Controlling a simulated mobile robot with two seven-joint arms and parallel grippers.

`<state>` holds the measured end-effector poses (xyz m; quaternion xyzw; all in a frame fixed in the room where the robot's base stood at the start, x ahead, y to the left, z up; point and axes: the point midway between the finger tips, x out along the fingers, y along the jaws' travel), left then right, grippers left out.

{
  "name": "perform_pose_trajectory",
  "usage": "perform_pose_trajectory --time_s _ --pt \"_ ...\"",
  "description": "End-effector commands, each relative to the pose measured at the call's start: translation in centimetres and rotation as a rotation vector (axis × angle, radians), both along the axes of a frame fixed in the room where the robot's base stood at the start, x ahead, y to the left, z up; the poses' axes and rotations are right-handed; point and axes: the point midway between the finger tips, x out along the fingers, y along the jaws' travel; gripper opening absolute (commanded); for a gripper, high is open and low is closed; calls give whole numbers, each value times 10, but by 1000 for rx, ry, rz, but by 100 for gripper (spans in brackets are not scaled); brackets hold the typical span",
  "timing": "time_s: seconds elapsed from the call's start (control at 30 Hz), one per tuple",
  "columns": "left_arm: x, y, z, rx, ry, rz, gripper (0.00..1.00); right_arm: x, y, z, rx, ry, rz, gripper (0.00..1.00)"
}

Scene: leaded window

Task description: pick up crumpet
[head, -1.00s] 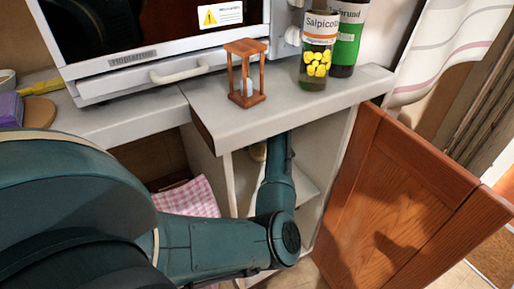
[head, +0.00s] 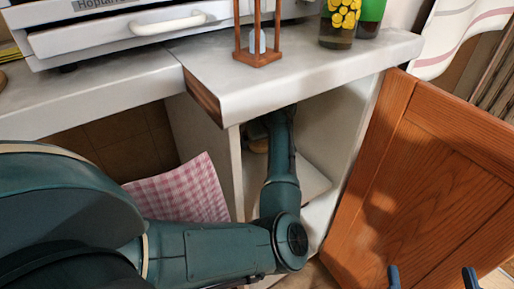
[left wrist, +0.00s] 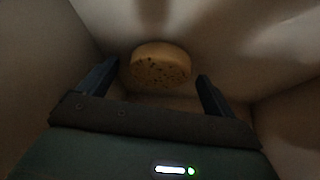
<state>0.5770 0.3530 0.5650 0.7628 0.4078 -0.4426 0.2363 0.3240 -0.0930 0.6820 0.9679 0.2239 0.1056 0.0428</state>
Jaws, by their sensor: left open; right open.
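The crumpet (left wrist: 160,66) is a round, pale tan cake with a speckled, browned side. In the left wrist view it lies in the dim cupboard, just ahead of and between the fingertips of my left gripper (left wrist: 158,85). That gripper is open and empty, with a finger on each side. In the head view my left arm reaches into the open cupboard under the counter, and its gripper is mostly hidden by the counter edge. My right gripper (head: 432,278) is open and empty at the bottom right.
The cupboard's wooden door (head: 425,180) stands open on the right. Cupboard walls and a shelf close in around my left arm. On the counter (head: 300,85) stand an hourglass (head: 257,50) and bottles. A pink checked cloth (head: 180,190) hangs left of the cupboard.

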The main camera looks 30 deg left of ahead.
Motion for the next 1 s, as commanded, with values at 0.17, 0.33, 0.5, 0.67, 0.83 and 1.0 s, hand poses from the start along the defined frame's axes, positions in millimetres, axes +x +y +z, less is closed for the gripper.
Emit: perform_pose_trajectory --time_s 0.17,0.33,0.5,0.67,0.83,1.0 --pt "1 -1 -2 0 -2 0 91 0 1 1 12 -1 5 86" --pt "1 -1 -1 -1 -1 0 89 0 1 2 12 -1 5 86" --pt "1 -1 -1 0 -1 0 75 0 1 2 12 -1 5 86" --pt "0 -1 -2 0 -1 0 62 0 1 2 12 -1 5 86" --pt "0 -1 -2 0 -1 0 48 0 1 2 12 -1 5 86" --pt "1 -1 -2 0 -1 0 42 0 1 2 11 -2 5 86"
